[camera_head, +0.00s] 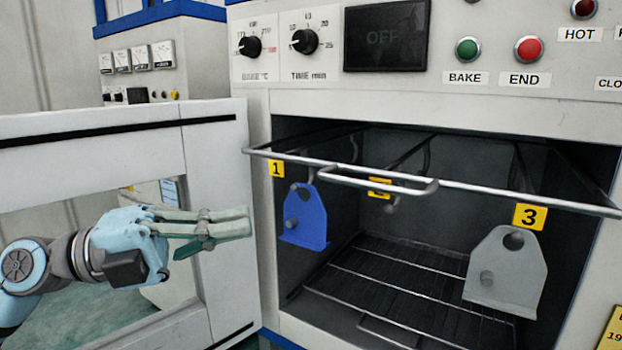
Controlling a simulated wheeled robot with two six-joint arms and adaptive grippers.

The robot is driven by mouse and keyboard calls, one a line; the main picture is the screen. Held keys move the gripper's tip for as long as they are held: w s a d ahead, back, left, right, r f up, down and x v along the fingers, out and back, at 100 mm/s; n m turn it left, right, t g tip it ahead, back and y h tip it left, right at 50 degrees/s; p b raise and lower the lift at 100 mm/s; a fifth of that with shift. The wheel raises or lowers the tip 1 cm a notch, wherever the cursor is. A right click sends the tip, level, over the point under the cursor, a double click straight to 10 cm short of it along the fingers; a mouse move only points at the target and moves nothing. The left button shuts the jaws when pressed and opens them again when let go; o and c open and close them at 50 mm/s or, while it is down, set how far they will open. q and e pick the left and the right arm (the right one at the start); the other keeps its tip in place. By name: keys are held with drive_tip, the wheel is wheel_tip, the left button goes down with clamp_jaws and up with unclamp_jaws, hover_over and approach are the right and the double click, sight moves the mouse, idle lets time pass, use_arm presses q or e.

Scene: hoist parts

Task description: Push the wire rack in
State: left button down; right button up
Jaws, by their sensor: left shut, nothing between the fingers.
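The wire rack (465,186) is the upper wire frame at the oven's mouth. Its front bar and looped handle stick out past the opening. Tags 1, 2 and 3 mark its hanging places. A blue plate (305,222) hangs under tag 1 and a grey plate (507,272) under tag 3; the hook at tag 2 holds no plate. My left gripper (248,222) is shut and empty, pointing right in front of the open door, left of the blue plate and apart from the rack. My right gripper is not in view.
The oven door (222,160) stands open on the left, with a window behind my left arm. A lower wire shelf (420,283) lies inside the oven. The control panel (570,100) with knobs and buttons is above the opening.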

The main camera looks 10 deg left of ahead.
use_arm(q)
drive_tip(key=w+d+r+p, duration=0.2)
drive_tip(key=w+d+p, duration=0.4)
drive_tip(key=w+d, duration=0.1)
drive_tip(key=shift+w+d, duration=0.25)
drive_tip(key=shift+d, duration=0.25)
